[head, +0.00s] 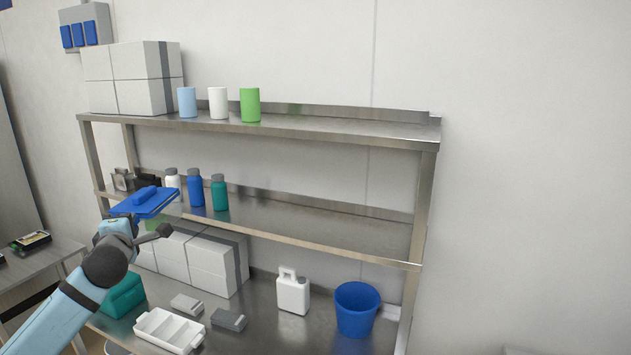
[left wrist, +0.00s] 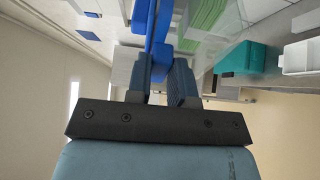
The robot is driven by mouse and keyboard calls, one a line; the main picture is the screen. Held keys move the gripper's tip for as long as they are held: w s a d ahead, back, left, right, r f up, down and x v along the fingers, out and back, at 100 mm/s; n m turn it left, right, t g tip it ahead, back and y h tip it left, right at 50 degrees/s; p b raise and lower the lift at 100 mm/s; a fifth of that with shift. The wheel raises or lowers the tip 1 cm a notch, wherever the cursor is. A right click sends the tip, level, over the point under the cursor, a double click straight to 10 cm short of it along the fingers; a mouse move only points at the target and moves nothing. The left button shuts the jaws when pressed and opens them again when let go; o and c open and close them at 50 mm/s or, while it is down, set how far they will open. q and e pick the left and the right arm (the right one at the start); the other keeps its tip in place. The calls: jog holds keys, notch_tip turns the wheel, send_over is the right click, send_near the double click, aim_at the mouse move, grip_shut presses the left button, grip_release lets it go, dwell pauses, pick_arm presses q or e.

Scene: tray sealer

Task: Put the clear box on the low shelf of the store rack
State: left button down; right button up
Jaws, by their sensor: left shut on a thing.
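The clear box (head: 158,221) has a blue lid with a raised blue handle (head: 146,193), and something green shows inside it. The steel rack has a top shelf (head: 350,130), a lower shelf (head: 330,232) and a worktop (head: 262,318) beneath. My right gripper is out of view.
White, blue and teal bottles (head: 195,188) stand left on the lower shelf; its middle and right are clear. White cartons (head: 205,262), a jug (head: 293,291), a blue bucket (head: 357,310), a white divided tray (head: 168,332) and a teal bin (head: 122,296) stand on the worktop.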

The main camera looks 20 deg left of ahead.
pick_arm(q)
jog(key=s+d+f+m+t+h, duration=0.1)
jog(key=s+d+f+m+h, duration=0.2)
jog(key=d+f, duration=0.75)
jog(key=d+f+m+t+h, duration=0.25)
jog(key=d+h, duration=0.25)
jog(key=d, duration=1.3)
jog(key=s+d+f+m+h, duration=0.1)
jog(key=s+d+f+h, duration=0.1)
jog(key=s+d+f, duration=0.3)
jog(key=s+d, duration=0.2)
jog(key=d, duration=0.1)
jog(key=shift+d+f, duration=0.25)
jog(key=shift+d, duration=0.05)
jog(key=shift+s+g, duration=0.15)
jog(key=shift+g, duration=0.1)
